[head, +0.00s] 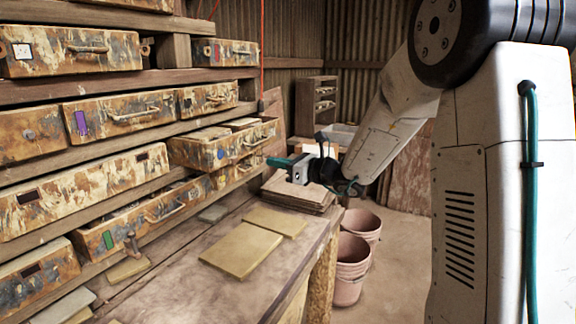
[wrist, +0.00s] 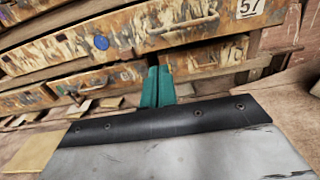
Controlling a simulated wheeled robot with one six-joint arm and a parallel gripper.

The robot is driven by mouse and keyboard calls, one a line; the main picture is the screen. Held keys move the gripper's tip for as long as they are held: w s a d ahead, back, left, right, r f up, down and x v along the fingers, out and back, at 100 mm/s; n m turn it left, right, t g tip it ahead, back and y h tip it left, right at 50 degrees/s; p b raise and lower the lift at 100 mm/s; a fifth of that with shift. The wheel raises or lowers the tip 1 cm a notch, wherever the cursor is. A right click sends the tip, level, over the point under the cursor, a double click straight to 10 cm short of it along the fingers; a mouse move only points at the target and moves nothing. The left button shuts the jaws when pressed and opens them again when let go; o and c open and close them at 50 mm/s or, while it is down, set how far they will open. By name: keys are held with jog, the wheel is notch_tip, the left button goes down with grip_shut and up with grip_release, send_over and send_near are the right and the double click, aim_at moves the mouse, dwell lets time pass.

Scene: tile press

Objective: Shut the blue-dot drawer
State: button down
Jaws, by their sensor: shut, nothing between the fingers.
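The blue-dot drawer (head: 203,153) is pulled out of the rack at the centre of the head view. Its front is rusty and paint-worn, with a blue dot, a bar handle and pale tiles inside. In the wrist view the blue-dot drawer's front (wrist: 125,40) crosses the upper part, with the dot left of my fingers. My gripper (head: 277,162) is to the right of this front, with its teal fingers pointing left. In the wrist view my gripper (wrist: 158,84) is shut and empty, its tips near the drawer's lower edge. I cannot tell whether they touch it.
A green-label drawer (head: 128,229) also stands open, lower left. A workbench (head: 200,285) below carries flat tan tiles (head: 241,250) and a tile stack (head: 297,194) beneath my gripper. Pink buckets (head: 350,270) stand on the floor to the right.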

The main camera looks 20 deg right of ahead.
aim_at(244, 156)
jog(key=x, duration=0.8)
